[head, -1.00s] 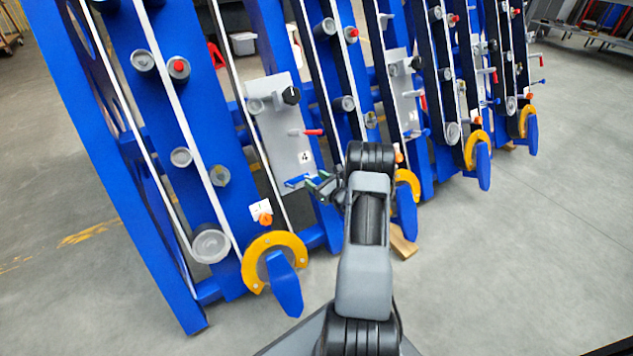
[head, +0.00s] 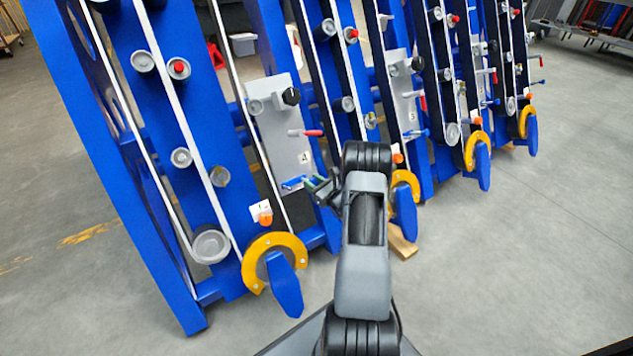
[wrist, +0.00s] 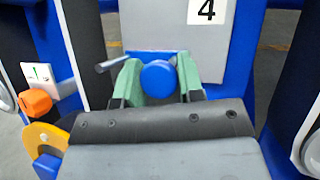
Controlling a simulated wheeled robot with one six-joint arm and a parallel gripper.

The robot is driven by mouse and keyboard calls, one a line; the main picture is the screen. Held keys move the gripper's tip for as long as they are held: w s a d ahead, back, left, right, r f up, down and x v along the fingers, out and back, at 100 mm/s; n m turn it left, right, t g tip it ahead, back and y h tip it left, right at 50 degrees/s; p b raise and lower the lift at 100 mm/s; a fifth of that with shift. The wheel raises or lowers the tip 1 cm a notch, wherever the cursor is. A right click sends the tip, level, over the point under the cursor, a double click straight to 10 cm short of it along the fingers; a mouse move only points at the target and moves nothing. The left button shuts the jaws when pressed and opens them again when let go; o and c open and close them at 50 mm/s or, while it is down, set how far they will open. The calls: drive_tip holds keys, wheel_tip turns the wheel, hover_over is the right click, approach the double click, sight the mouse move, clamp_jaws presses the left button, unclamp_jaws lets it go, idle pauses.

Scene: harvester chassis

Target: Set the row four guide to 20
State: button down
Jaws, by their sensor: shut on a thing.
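The grey row four plate (head: 284,130) carries a label "4" (wrist: 206,10), a black knob (head: 291,96), a red-tipped lever (head: 312,133) and, at its lower end, a blue handle (head: 293,183). In the wrist view the blue handle (wrist: 158,76) shows its round end between the green fingers of my gripper (wrist: 158,85). My gripper is shut on this handle, just below the label. A grey rod (wrist: 113,62) sticks out to the left of the fingers. I cannot read a guide value in either view.
An orange knob (wrist: 37,103) on a white card with a green mark stands left of my gripper. Below it is a yellow ring (head: 250,262) with a blue tab. Blue frames with similar plates stand close on the right.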

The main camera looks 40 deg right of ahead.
drive_tip(key=shift+a, duration=0.35)
drive_tip(key=c, duration=0.8)
unclamp_jaws()
drive_tip(key=shift+o, duration=0.2)
drive_tip(key=s+d+p, duration=0.2)
drive_tip(key=s+p, duration=0.1)
drive_tip(key=s, duration=1)
drive_tip(key=shift+s+d, duration=0.15)
drive_tip(key=shift+s, duration=0.15)
drive_tip(key=shift+r+p, duration=0.1)
drive_tip(key=shift+p, duration=0.2)
